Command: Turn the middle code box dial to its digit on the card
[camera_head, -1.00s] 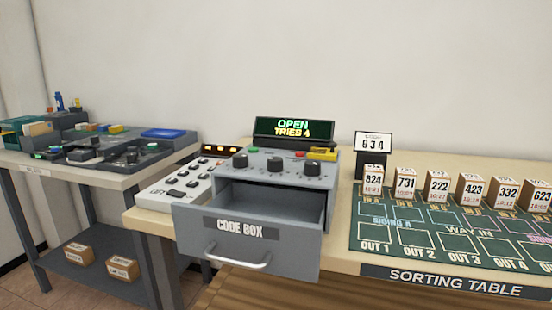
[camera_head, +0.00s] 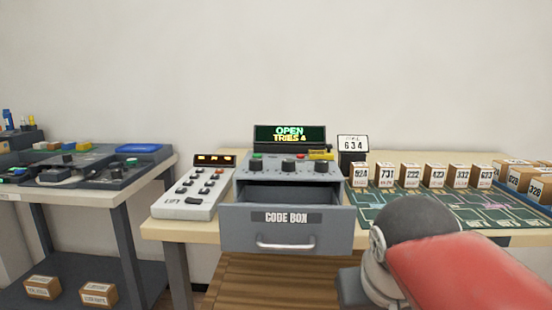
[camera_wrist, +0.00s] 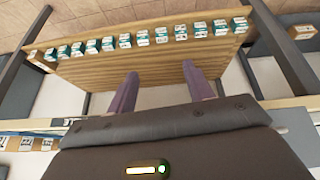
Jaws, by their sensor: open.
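The grey code box (camera_head: 245,178) stands on the table in the head view, with its drawer (camera_head: 336,230) pulled open. Three dark dials sit in a row on its top panel: a left dial (camera_head: 255,165), the middle dial (camera_head: 289,166) and a right dial (camera_head: 321,167). Their pointer settings are too small to read. The code card (camera_head: 353,146) behind the box on the right reads 634. A display (camera_head: 290,134) reads OPEN, TRIES 4. My gripper (camera_wrist: 160,80) is open and empty in the wrist view, away from the dials. The head view shows my arm at lower right.
A keypad (camera_head: 190,192) stands left of the code box. A side table (camera_head: 130,180) is at left. The wrist view shows a slatted wooden surface (camera_wrist: 160,65) and a row of small boxes (camera_wrist: 140,39).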

